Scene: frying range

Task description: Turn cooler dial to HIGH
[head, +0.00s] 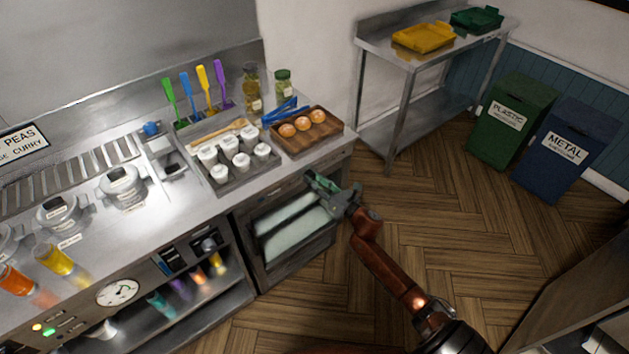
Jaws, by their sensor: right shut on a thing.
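The cooler (290,232) is built into the counter front, with a dark frame and pale, frosted-looking panels inside. My right gripper (322,183) reaches in from the lower right and is at the top right of the cooler front, just below the counter edge. Its greenish fingers are shut on what appears to be the cooler dial, which they hide. The dial's setting and any HIGH mark cannot be read. My left gripper is not in view.
The steel counter (150,225) carries a tray of white-lidded jars (242,178) and a wooden tray (330,135) with round brown items. A steel table (385,48) and the plastic bin (511,120) and metal bin (568,150) stand behind. Wooden floor (440,230) is clear right of the cooler.

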